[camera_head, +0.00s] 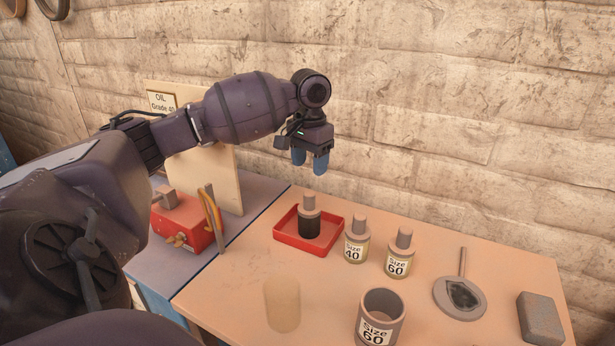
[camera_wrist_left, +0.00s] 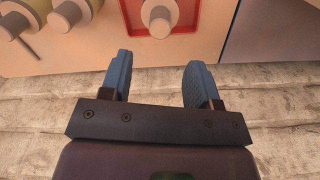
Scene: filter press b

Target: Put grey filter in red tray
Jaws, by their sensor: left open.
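A cylinder with a dark body and a grey top (camera_head: 309,224) stands upright in the red tray (camera_head: 286,238); it looks like the grey filter, though I cannot be sure. My left gripper (camera_head: 309,162) is open and empty, fingers pointing down, above and apart from this cylinder. In the left wrist view the open fingers (camera_wrist_left: 158,62) have nothing between them. The cylinder's round top (camera_wrist_left: 160,20) and the tray's red rim (camera_wrist_left: 196,12) show beyond the fingertips. My right gripper is not in view.
Grey-topped containers labelled Size 40 (camera_head: 356,247) and Size 60 (camera_head: 398,263) stand right of the tray. A Size 60 cup (camera_head: 380,320), tan cylinder (camera_head: 282,305), round long-handled dish (camera_head: 460,297) and grey block (camera_head: 540,318) are also on the table. A red box (camera_head: 187,225) sits left.

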